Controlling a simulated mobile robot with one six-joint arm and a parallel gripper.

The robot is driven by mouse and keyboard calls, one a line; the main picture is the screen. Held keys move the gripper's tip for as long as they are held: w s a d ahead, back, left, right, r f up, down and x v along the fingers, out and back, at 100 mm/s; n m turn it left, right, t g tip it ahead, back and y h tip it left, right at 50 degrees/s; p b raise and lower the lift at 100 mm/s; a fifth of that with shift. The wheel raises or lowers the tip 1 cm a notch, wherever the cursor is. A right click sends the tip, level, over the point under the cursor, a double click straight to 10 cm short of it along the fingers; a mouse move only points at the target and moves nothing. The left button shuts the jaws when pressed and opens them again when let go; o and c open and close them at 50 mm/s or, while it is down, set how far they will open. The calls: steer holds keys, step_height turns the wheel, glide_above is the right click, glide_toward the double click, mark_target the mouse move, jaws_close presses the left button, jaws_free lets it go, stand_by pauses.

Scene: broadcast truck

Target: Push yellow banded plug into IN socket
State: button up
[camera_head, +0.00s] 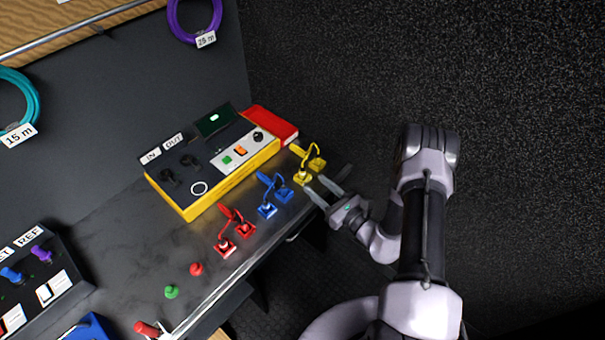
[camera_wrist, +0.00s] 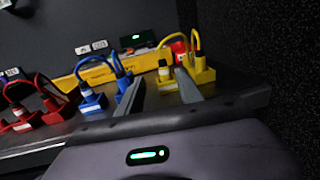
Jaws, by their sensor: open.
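A yellow cable joins two yellow plugs in small holders at the bench's right front edge. The nearer plug, with a pale band (camera_head: 303,175), also shows in the wrist view (camera_wrist: 164,73). The other yellow plug (camera_head: 317,163) stands just behind it. My gripper (camera_head: 315,184) is open and empty at the bench edge, fingers pointing toward the banded plug. In the wrist view the plug appears between and beyond the fingertips; contact cannot be told. The yellow-edged tester (camera_head: 235,172) has dark sockets on top; the IN label (camera_head: 151,158) is by the left one.
Blue plugs (camera_head: 267,208) and red plugs (camera_head: 224,246) on looped cables stand left of the yellow ones. Green (camera_head: 171,292) and red (camera_head: 196,268) caps sit further left. A dark wall rises at the right.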

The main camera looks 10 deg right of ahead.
mark_target(302, 170)
steer(key=x, duration=0.2)
steer(key=b+x, duration=0.1)
steer(key=x, duration=0.2)
steer(key=b+x, duration=0.1)
steer(key=x, duration=0.2)
steer(key=shift+w+d, duration=0.25)
steer(key=shift+r, duration=0.1)
jaws_close()
